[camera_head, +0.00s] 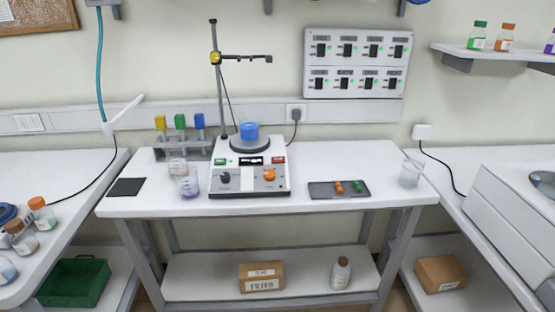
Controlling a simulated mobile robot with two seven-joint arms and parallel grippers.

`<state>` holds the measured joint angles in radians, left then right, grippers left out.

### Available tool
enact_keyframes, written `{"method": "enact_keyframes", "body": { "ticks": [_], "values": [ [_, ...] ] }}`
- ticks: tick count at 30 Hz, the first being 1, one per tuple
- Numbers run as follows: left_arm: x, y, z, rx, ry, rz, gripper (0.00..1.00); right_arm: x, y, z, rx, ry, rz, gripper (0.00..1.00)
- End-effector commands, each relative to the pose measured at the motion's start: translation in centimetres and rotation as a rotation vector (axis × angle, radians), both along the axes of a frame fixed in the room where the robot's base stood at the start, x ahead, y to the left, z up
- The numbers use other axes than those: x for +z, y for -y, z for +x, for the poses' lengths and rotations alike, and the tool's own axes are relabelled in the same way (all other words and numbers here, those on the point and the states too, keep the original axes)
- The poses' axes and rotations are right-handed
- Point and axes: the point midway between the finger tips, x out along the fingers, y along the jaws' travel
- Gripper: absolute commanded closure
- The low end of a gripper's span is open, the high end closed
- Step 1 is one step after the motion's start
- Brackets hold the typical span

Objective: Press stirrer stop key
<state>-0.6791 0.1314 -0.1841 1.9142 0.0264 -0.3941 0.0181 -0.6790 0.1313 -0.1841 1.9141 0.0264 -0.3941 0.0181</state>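The stirrer (248,183) stands on the middle table, a white unit with a sloped front panel. A red key (278,160) is at the panel's upper right and a green key (220,162) at its upper left, with a dark display (251,161) between them. Their lettering is too small to read. A black knob (225,177) and an orange knob (269,175) sit lower on the panel. Neither of my grippers is in view.
A stand rod (218,75) with a clamp rises behind the stirrer. A rack (182,148) with coloured-capped items and beakers (187,181) are at its left. A grey tray (325,190) and a glass beaker (411,173) are at its right. The front panel is unobstructed.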

Motion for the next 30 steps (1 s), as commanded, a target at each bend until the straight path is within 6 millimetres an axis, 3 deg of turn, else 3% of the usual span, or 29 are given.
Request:
{"method": "enact_keyframes", "body": {
  "ticks": [1, 8, 30],
  "values": [
    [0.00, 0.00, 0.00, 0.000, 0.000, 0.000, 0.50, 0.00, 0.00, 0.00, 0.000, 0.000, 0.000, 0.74],
    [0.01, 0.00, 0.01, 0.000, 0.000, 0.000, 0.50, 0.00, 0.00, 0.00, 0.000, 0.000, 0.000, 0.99],
    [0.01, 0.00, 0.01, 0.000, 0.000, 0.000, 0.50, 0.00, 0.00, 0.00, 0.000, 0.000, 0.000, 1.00]
  ]
}}
